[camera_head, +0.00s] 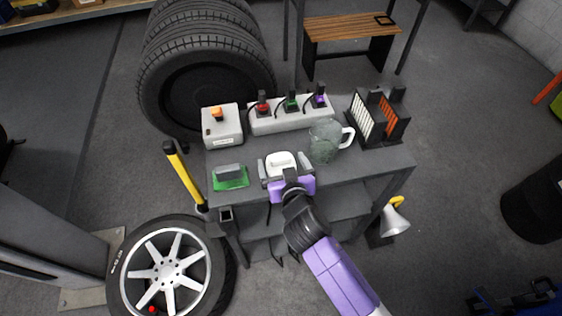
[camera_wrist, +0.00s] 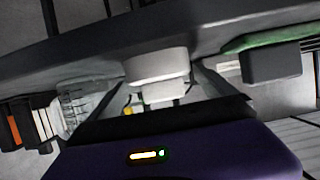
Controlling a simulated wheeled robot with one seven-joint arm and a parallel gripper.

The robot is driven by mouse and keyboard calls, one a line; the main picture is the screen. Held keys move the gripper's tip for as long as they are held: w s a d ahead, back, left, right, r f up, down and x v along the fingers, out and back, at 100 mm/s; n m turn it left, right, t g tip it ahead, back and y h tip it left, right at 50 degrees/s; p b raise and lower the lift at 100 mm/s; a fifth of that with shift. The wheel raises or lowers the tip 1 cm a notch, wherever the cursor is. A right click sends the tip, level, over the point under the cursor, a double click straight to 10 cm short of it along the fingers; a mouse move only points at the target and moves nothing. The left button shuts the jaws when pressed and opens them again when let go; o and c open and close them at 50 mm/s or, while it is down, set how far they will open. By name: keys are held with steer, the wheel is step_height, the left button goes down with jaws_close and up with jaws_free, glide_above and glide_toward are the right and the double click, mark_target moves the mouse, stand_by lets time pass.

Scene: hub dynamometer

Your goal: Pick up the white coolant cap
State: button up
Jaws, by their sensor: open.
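The white coolant cap (camera_head: 281,161) is on the grey workbench (camera_head: 376,162), near its front edge, in the head view. In the wrist view the cap (camera_wrist: 157,68) shows as a round white disc with a narrower block-shaped part, between my two fingers. My gripper (camera_head: 282,171), purple at the wrist, is open, with one finger on each side of the cap. Whether the fingers touch the cap cannot be told.
A grey block on a green base (camera_head: 230,178) lies left of the cap. A glass jug (camera_head: 325,140) stands close on the right. Behind are a box with an orange button (camera_head: 222,125) and a strip with coloured plugs (camera_head: 290,115). A rack (camera_head: 378,118) stands at right.

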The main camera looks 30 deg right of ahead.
mark_target(279, 157)
steer(key=shift+x, duration=1.8)
steer(key=shift+c, duration=0.4)
steer(key=c, duration=1.4)
steer(key=shift+o, duration=0.2)
